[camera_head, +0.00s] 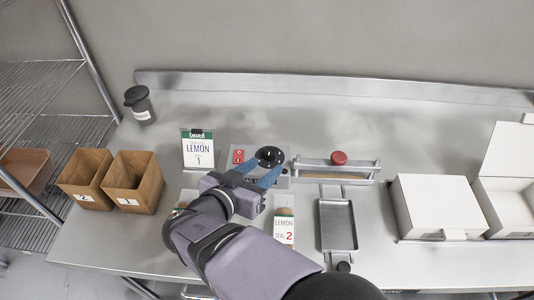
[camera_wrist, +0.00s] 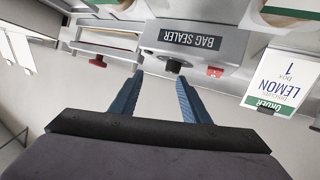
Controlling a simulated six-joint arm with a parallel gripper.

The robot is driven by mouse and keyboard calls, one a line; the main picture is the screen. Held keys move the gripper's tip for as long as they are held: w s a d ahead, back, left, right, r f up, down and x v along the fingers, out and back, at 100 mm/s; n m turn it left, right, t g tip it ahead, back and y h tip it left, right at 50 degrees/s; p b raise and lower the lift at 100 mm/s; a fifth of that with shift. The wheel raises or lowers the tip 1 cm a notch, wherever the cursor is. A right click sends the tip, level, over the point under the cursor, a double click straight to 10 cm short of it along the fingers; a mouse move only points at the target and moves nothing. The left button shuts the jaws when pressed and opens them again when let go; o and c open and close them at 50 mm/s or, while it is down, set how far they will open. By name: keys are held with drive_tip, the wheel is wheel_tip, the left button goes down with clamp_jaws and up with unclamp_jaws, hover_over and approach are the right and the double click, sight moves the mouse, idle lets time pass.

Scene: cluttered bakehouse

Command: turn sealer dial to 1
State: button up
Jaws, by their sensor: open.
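The bag sealer (camera_head: 282,182) is a grey box on the steel bench, with its name plate readable in the wrist view (camera_wrist: 205,52). Its round black dial (camera_head: 270,155) sits on top beside a red switch (camera_head: 238,157). The dial's setting is too small to read. My gripper (camera_head: 260,170) is open, its two blue fingers reaching toward the dial from the near side. In the wrist view, a small black part of the dial (camera_wrist: 173,66) shows between the fingertips; I cannot tell whether they touch it. An order card (camera_head: 198,150) reading lemon, 1 stands left of the sealer.
A sealing bar with a red knob (camera_head: 339,158) lies right of the dial. A lemon bag (camera_head: 284,230) and a dark metal tray (camera_head: 338,225) lie nearer. Two wooden boxes (camera_head: 133,182) and a black-lidded jar (camera_head: 141,104) stand left; white cartons (camera_head: 436,206) stand right.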

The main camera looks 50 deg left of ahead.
sight(269, 153)
drive_tip(key=shift+s+a+r+m+y, duration=0.1)
drive_tip(key=shift+s+a+m+y, duration=0.15)
drive_tip(key=shift+a, duration=0.25)
drive_tip(key=shift+s+a+m+y, duration=0.1)
drive_tip(key=shift+a+m+y, duration=0.05)
drive_tip(key=shift+a+m, duration=0.25)
drive_tip(key=shift+w, duration=0.1)
drive_tip(key=shift+p+x, duration=1.65)
drive_tip(key=shift+x, duration=2)
drive_tip(key=c, duration=1.1)
